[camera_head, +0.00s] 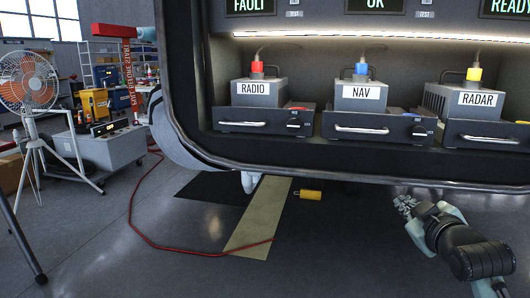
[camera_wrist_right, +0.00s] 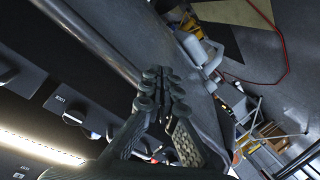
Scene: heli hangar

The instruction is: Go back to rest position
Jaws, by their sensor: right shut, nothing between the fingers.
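My right gripper (camera_head: 405,205) is at the lower right of the head view, in front of and below the lower edge of the equipment bay. It is shut with nothing between its fingers and points toward the left. In the right wrist view its dark fingers (camera_wrist_right: 163,90) come together, with no object at their tips. My left gripper is not in view.
Modules labelled RADIO (camera_head: 262,93), NAV (camera_head: 360,97) and RADAR (camera_head: 475,101) sit in the bay above the right arm. A red hose (camera_head: 135,215) crosses the floor. A fan (camera_head: 28,82) and a grey cart (camera_head: 112,150) stand left. A yellow cylinder (camera_head: 310,194) lies below the bay.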

